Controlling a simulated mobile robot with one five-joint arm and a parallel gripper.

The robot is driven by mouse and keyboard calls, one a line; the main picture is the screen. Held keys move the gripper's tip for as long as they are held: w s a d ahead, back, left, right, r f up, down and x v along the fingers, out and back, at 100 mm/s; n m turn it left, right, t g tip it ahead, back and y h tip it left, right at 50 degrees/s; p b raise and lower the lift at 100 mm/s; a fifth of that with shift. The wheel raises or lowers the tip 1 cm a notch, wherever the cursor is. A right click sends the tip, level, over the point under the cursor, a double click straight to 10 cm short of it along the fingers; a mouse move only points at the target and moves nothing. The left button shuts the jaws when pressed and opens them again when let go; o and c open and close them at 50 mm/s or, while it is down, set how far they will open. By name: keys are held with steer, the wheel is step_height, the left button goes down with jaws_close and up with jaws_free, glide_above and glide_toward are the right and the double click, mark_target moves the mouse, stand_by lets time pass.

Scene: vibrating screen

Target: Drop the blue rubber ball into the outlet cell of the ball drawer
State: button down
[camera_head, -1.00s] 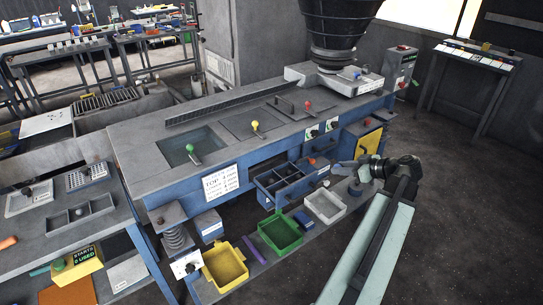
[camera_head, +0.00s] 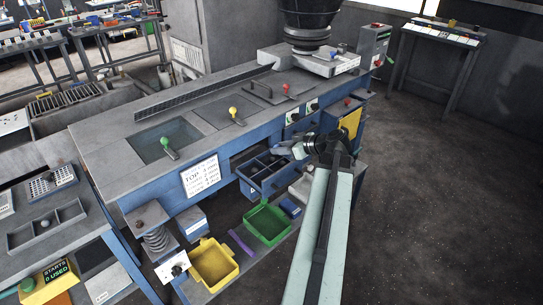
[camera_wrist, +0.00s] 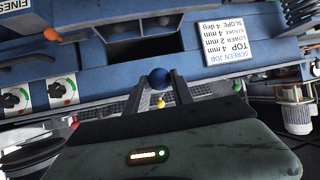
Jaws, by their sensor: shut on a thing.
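The blue rubber ball (camera_wrist: 160,78) sits between the two fingers of my gripper (camera_wrist: 161,86) in the wrist view. The gripper is shut on it. In the head view my gripper (camera_head: 284,149) is at the right end of the open ball drawer (camera_head: 253,183), seemingly above its edge; the ball is too small to make out there. The drawer is blue with several dark cells divided by thin walls. Which cell is the outlet cell I cannot tell, and my gripper and arm partly cover the drawer's right side.
A green bin (camera_head: 268,224), a yellow bin (camera_head: 214,262) and a partly hidden pale tray (camera_head: 300,189) stand on the low shelf below the drawer. The blue machine's front carries a white sign (camera_head: 201,176). Open floor lies to the right.

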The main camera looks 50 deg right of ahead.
steer(key=w+f+b, duration=0.1)
steer(key=f+b, duration=0.1)
steer(key=w+a+f+b, duration=0.1)
steer(key=f+b, duration=0.1)
steer(key=f, duration=0.1)
steer(key=a+f+b, duration=0.1)
steer(key=f+b, duration=0.1)
steer(key=shift+w+a+f, duration=0.1)
steer(key=shift+w+f, duration=0.1)
steer(key=shift+w, duration=0.2)
steer(key=shift+r, duration=0.1)
steer(key=c, duration=1)
jaws_free()
steer(key=p+v, duration=0.3)
steer(key=v, duration=0.5)
